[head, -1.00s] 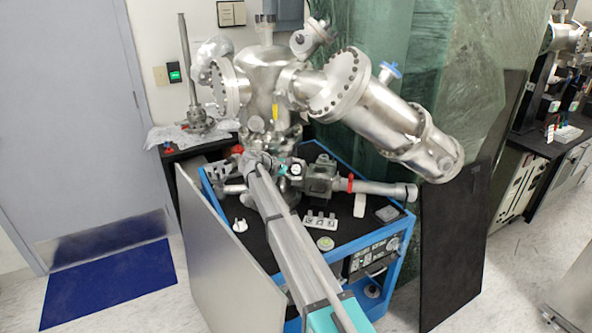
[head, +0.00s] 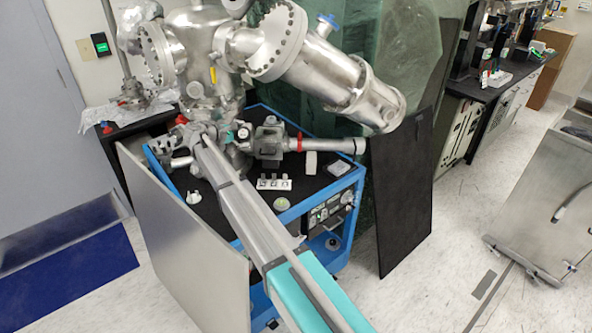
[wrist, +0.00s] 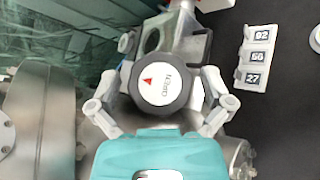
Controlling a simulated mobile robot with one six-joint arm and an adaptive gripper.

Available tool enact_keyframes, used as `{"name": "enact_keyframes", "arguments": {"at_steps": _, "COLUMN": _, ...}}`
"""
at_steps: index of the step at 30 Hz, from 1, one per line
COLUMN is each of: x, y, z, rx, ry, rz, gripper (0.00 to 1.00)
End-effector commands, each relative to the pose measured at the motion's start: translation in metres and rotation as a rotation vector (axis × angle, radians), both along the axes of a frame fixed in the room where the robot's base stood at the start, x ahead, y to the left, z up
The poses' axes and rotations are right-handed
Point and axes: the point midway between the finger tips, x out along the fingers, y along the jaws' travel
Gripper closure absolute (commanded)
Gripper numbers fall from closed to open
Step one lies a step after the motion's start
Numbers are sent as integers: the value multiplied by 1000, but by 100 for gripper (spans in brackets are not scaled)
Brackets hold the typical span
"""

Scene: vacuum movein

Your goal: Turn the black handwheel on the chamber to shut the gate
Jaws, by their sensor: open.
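The black handwheel (wrist: 160,86) is in the middle of the wrist view, with a white face marked OPEN and a red triangle. My gripper (wrist: 163,84) is open, its pale fingers spread on the left and right of the wheel. The fingers look close to its rim; whether they touch it, I cannot tell. In the head view the steel chamber (head: 206,62) stands on the blue-framed cart. My arm reaches to the chamber's base, where the gripper and handwheel are too small and crowded to make out clearly.
A white holder with number tiles (head: 273,183) lies on the cart's black top; it also shows in the wrist view (wrist: 257,60). A pipe with a red ring (head: 325,145) extends right. Grey (head: 190,235) and black (head: 402,195) panels flank the cart. The floor at right is partly clear.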

Motion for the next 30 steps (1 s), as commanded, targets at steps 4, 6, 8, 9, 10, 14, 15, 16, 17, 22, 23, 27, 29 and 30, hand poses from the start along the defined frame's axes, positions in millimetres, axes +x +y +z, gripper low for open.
{"name": "enact_keyframes", "arguments": {"at_steps": 4, "x": -2, "y": -1, "z": -4, "rx": -65, "ry": 7, "rz": 66, "gripper": 0}}
{"name": "enact_keyframes", "arguments": {"at_steps": 6, "x": -3, "y": -1, "z": -4, "rx": -107, "ry": 12, "rz": 107, "gripper": 0}}
{"name": "enact_keyframes", "arguments": {"at_steps": 8, "x": -3, "y": -1, "z": -5, "rx": -145, "ry": 18, "rz": 146, "gripper": 0}}
{"name": "enact_keyframes", "arguments": {"at_steps": 9, "x": -3, "y": -1, "z": -4, "rx": -171, "ry": 20, "rz": 174, "gripper": 0}}
{"name": "enact_keyframes", "arguments": {"at_steps": 10, "x": -3, "y": -1, "z": -4, "rx": -193, "ry": 23, "rz": 194, "gripper": 0}}
{"name": "enact_keyframes", "arguments": {"at_steps": 14, "x": -2, "y": -1, "z": -4, "rx": -278, "ry": 34, "rz": 280, "gripper": 0}}
{"name": "enact_keyframes", "arguments": {"at_steps": 15, "x": -2, "y": -1, "z": -3, "rx": -301, "ry": 37, "rz": 304, "gripper": 0}}
{"name": "enact_keyframes", "arguments": {"at_steps": 16, "x": -2, "y": -2, "z": -3, "rx": -320, "ry": 39, "rz": 322, "gripper": 0}}
{"name": "enact_keyframes", "arguments": {"at_steps": 17, "x": -2, "y": -1, "z": -3, "rx": -338, "ry": 41, "rz": 340, "gripper": 0}}
{"name": "enact_keyframes", "arguments": {"at_steps": 22, "x": -1, "y": -1, "z": -2, "rx": -437, "ry": 54, "rz": 439, "gripper": 0}}
{"name": "enact_keyframes", "arguments": {"at_steps": 23, "x": -1, "y": -1, "z": -2, "rx": -452, "ry": 55, "rz": 456, "gripper": 0}}
{"name": "enact_keyframes", "arguments": {"at_steps": 27, "x": -1, "y": -1, "z": -1, "rx": -524, "ry": 64, "rz": 528, "gripper": 0}}
{"name": "enact_keyframes", "arguments": {"at_steps": 29, "x": -1, "y": 0, "z": -1, "rx": -550, "ry": 67, "rz": 554, "gripper": 0}}
{"name": "enact_keyframes", "arguments": {"at_steps": 30, "x": -1, "y": 0, "z": 0, "rx": -568, "ry": 69, "rz": 571, "gripper": 0}}
